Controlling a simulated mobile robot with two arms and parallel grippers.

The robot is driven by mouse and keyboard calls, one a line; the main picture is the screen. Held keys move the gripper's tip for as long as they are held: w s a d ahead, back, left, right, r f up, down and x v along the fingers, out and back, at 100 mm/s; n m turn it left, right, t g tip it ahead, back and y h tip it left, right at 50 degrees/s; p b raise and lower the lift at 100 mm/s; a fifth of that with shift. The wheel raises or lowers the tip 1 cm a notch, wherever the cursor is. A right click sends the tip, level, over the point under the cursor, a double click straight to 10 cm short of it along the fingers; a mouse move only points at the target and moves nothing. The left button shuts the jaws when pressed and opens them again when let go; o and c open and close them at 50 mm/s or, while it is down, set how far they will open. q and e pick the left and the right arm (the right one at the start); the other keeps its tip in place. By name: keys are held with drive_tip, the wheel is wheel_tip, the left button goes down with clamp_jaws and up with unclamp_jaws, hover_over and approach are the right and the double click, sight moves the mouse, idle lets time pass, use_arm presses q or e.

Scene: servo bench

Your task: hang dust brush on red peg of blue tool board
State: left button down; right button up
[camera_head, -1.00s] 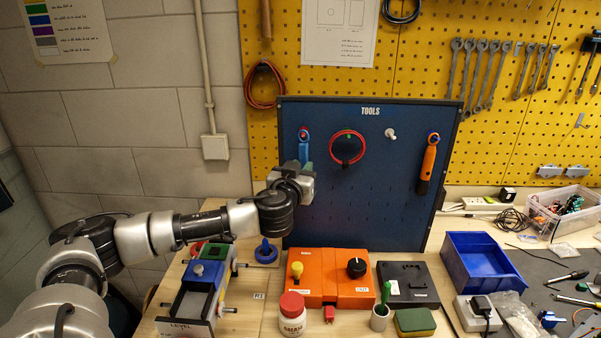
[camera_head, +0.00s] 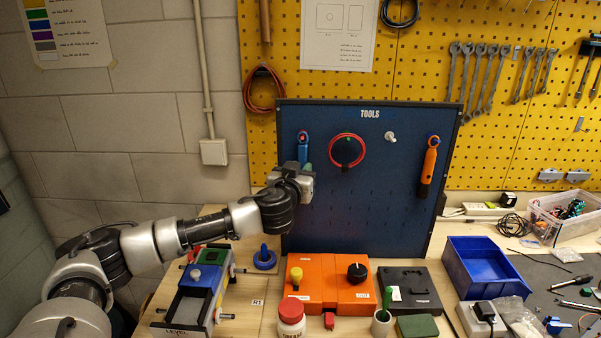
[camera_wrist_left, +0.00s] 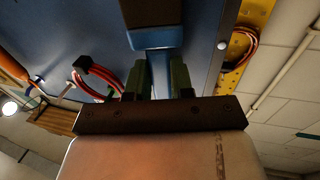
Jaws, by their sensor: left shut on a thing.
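The blue tool board (camera_head: 370,205) stands upright at the back of the bench. The dust brush (camera_head: 304,153) is upright at its upper left, with its blue handle showing above my left gripper (camera_head: 304,176). A red spot, the red peg (camera_head: 302,135), shows inside the blue top end, which seems to be around it. My left gripper is shut on the brush. In the left wrist view, the green fingers (camera_wrist_left: 160,80) press both sides of the blue handle (camera_wrist_left: 158,62), and a dark wide part (camera_wrist_left: 152,12) extends beyond. My right gripper is out of view.
Below stand an orange box (camera_head: 340,285), a blue-green device (camera_head: 205,280) and a white bottle (camera_head: 291,319).

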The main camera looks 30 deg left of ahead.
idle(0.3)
use_arm(q)
drive_tip(key=c, duration=0.9)
unclamp_jaws()
